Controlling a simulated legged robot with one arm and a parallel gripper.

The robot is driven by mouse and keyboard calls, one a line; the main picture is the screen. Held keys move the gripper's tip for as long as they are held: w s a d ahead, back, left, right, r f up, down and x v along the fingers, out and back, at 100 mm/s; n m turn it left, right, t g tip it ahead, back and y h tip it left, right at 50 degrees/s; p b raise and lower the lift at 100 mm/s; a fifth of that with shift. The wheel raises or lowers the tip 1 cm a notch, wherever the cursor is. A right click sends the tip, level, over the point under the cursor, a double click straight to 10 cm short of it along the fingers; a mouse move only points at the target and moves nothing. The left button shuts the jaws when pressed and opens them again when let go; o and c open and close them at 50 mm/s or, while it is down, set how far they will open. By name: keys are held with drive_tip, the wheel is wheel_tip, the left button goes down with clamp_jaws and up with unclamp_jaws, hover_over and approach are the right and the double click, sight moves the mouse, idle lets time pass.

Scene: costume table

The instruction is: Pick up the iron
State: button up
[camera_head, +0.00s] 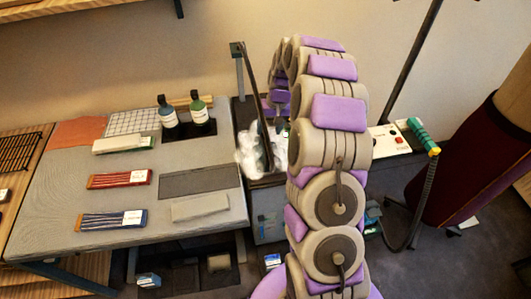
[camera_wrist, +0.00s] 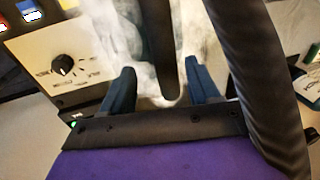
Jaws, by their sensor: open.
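My gripper (camera_wrist: 160,68) is open in the wrist view, with its two dark blue fingers apart. A dark, long upright piece (camera_wrist: 158,40) shows in the gap between the fingers. I cannot tell whether it is the iron or whether the fingers touch it. White, cloudy stuff surrounds it, and a white patch (camera_head: 250,158) shows in the head view beside a tall dark strip (camera_head: 256,95). No iron is clearly recognisable in either view.
A panel with a dial (camera_wrist: 63,66) is left of my fingers; a thick dark tube (camera_wrist: 262,90) is at right. A green-handled wand (camera_head: 422,135) stands further right.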

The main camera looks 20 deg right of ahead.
sight(266, 134)
drive_tip(key=f, duration=0.1)
drive_tip(key=a+f, duration=0.1)
drive_tip(key=f, duration=0.1)
drive_tip(key=f+b, duration=0.1)
drive_tip(key=f, duration=0.1)
drive_tip(key=shift+w+a, duration=0.1)
drive_tip(key=shift+a, duration=0.2)
drive_tip(key=shift+c, duration=0.2)
clamp_jaws()
drive_tip(key=shift+r, duration=0.1)
idle(0.8)
